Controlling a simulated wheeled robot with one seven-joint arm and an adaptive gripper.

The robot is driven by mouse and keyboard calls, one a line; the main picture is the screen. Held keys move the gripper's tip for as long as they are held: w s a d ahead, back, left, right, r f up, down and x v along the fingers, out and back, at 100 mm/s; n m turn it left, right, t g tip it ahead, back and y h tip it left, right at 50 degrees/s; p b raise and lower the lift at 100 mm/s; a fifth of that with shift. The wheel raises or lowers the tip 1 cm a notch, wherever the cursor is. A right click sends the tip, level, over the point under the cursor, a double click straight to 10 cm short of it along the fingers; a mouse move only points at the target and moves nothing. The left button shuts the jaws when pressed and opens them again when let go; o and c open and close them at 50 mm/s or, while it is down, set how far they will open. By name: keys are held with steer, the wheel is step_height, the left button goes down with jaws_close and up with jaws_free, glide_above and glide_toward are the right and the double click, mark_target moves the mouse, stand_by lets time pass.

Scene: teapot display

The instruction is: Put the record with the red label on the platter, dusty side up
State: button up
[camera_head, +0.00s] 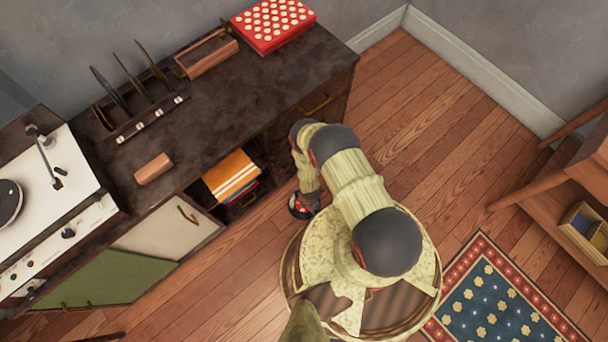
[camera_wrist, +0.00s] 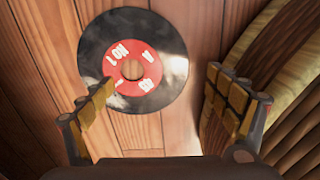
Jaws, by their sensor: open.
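The record with the red label (camera_wrist: 93,58) lies flat on the wooden floor in the wrist view. Its label reads "45", "No 1" and "A" and is turned nearly upside down. Pale grey patches show on its right and lower parts; I cannot tell dust from glare. My gripper (camera_wrist: 159,78) is open and empty above the record, its left fingertip overlapping the record's lower left in the picture. In the head view, my arm reaches down beside the cabinet and mostly hides that spot. The platter (camera_head: 8,203) is dark, on the white turntable (camera_head: 75,188) at the left edge.
The dark cabinet (camera_head: 260,85) carries a record rack (camera_head: 147,118), a wooden block (camera_head: 153,168), a wooden box (camera_head: 207,55) and a red dotted box (camera_head: 272,22). An open compartment holds orange sleeves (camera_head: 232,176). A rug (camera_head: 505,300) lies at the lower right.

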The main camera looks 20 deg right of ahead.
steer(key=shift+f+b, duration=0.4)
steer(key=shift+f, duration=0.95)
steer(key=shift+f, duration=0.25)
steer(key=shift+c, duration=1.4)
steer(key=c, duration=1.4)
